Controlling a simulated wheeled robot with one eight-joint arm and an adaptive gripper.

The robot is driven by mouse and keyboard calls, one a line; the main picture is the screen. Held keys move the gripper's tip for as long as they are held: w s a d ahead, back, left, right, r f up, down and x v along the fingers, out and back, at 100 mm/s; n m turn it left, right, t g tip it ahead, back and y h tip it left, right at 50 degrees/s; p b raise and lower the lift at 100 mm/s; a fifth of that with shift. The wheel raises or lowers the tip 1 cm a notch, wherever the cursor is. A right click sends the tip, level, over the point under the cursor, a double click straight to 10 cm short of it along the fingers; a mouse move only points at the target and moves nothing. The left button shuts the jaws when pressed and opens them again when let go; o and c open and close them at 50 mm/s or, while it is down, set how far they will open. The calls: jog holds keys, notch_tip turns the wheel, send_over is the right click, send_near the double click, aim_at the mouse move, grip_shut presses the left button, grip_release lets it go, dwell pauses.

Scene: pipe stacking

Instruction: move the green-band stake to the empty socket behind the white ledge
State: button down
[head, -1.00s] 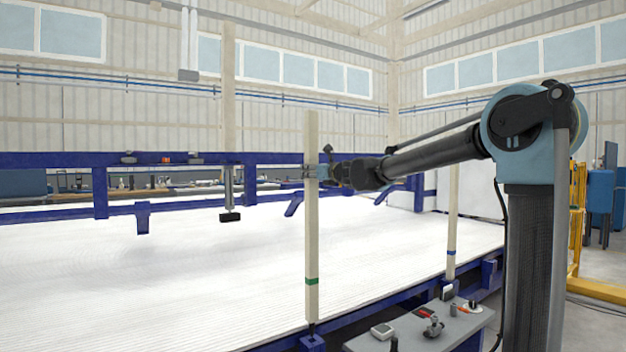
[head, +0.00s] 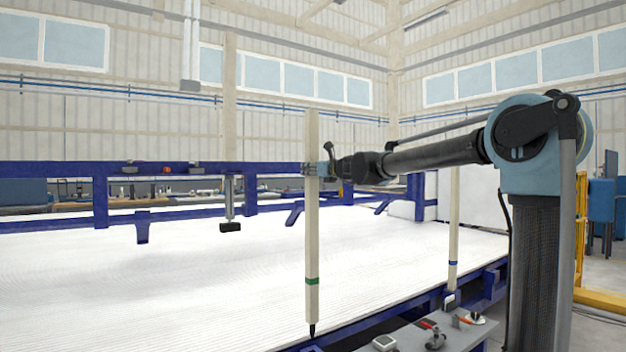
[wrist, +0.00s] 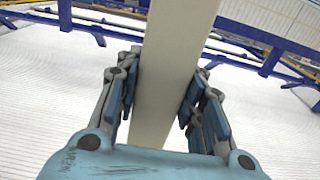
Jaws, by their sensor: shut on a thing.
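The green-band stake (head: 312,235) is a long pale square post with a green band low down and a dark pointed tip. It hangs upright, its tip showing clear near the front blue rail. My gripper (head: 316,169) is shut on its upper half. In the wrist view the stake (wrist: 168,85) runs between the two sets of blue-padded fingers (wrist: 160,95). The white ribbed bed (head: 150,285) lies behind the stake. I cannot make out the empty socket or tell which white edge is the ledge.
A blue-band stake (head: 453,225) stands upright at the bed's right side. A grey side table (head: 460,340) with small tools is at the lower right. A blue rail frame (head: 270,168) crosses behind the bed, with a black-footed grey post (head: 229,205) there.

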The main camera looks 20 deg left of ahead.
aim_at(314, 149)
jog(key=shift+r, duration=3.8)
